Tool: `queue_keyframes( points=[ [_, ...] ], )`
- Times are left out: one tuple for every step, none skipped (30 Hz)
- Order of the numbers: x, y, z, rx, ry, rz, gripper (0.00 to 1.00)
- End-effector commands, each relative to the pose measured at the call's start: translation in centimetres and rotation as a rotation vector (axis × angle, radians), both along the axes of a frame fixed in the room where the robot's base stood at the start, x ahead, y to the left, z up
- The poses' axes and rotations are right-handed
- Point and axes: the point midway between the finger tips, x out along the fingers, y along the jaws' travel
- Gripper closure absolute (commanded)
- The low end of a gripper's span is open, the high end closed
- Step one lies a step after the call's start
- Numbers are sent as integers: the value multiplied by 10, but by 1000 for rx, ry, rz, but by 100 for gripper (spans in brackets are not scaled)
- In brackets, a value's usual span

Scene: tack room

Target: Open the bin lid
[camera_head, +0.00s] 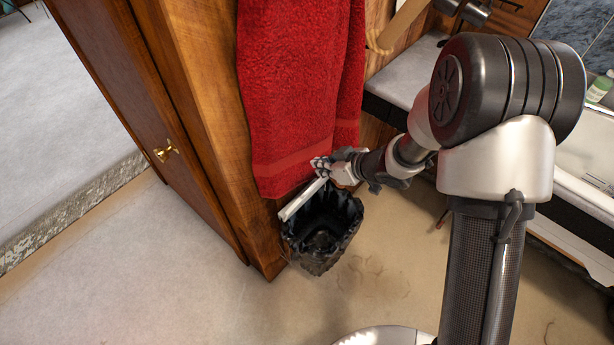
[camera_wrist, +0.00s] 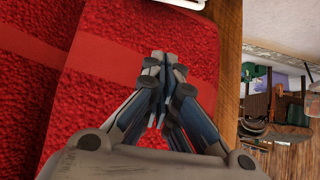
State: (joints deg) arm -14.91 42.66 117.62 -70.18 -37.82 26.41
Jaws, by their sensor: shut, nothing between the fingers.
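The bin (camera_head: 318,240), lined with a black bag, stands on the floor against the wooden cabinet, below a red towel. Its mouth shows open from above. The white lid (camera_head: 302,200) stands raised at the back of the bin, seen nearly edge-on. My gripper (camera_head: 322,167) is at the upper right end of the lid, in front of the towel. I cannot tell whether it touches the lid. In the wrist view my gripper (camera_wrist: 163,60) is shut and empty in front of the red towel. A white edge at the top there may be the lid.
The red towel (camera_head: 295,85) hangs close behind my gripper. The wooden cabinet (camera_head: 195,120) with a brass knob (camera_head: 166,150) stands left of the bin. A counter (camera_head: 405,78) is at the right. The floor in front of the bin is clear.

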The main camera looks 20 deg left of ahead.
Motion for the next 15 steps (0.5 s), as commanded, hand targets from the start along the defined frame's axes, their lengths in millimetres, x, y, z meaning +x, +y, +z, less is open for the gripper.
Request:
queue_keyframes(
  points=[
    [-2,2,-1,-1,-8,24,100],
    [-3,3,-1,-3,-11,32,100],
    [-3,5,-3,-3,-13,38,100],
    [-3,7,-6,-4,-13,40,100],
    [-2,9,-8,-4,-13,39,100],
    [0,13,-12,-4,-12,38,100],
    [1,16,-16,-4,-13,39,100],
    [2,20,-20,-5,-12,39,100],
    [4,25,-26,-6,-11,40,100],
    [7,30,-30,-5,-11,38,100],
    [8,34,-35,-5,-11,38,100],
    [11,41,-41,-4,-11,38,100],
    [13,45,-46,-4,-11,38,100],
    [15,49,-50,-4,-11,38,100],
    [17,55,-56,-5,-10,38,100]
  ],
)
